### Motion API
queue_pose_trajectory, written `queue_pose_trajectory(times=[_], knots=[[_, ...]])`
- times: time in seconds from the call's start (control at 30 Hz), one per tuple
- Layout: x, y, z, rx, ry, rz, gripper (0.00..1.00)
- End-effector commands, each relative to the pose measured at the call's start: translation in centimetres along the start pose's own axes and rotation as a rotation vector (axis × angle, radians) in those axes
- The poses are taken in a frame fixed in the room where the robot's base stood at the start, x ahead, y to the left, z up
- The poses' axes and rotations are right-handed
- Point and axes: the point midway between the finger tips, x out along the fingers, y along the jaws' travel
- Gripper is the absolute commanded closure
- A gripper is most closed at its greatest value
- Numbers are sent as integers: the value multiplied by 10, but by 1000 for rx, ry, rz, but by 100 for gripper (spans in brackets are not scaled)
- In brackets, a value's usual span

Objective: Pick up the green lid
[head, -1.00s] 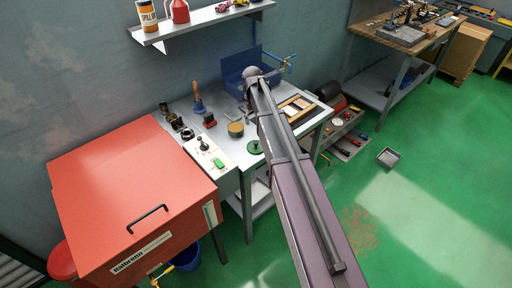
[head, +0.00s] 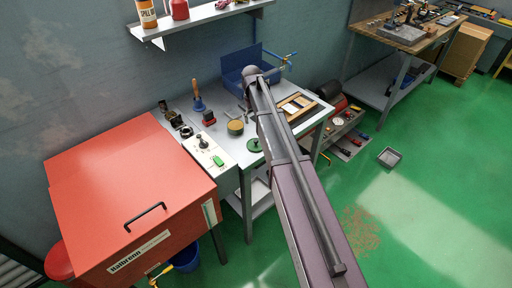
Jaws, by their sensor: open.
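The green lid (head: 254,145) is a small dark green disc with a raised middle. It lies flat on the grey cart top (head: 228,147), near the front edge and just left of my arm in the head view. A round tin (head: 235,127) with a dull yellow top stands behind it to the left. My arm crosses the picture from the bottom up to a joint above the back of the cart. I cannot make out my gripper; the far part of the arm is hidden or unclear.
A white panel with a bright green block (head: 217,160) lies left of the lid. A plunger (head: 198,103), a blue bin (head: 250,66) and a wooden-framed tray (head: 297,106) are also on the cart. A red cabinet (head: 125,195) stands left.

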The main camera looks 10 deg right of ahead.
Motion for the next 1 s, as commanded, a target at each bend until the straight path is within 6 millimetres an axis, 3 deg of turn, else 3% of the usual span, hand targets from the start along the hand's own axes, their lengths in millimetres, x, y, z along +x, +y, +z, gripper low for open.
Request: queue_pose_trajectory(times=[0.6, 1.0], knots=[[52, 0, 0, 0, 0, 0, 29], [64, 0, 0, 0, 0, 0, 29]])
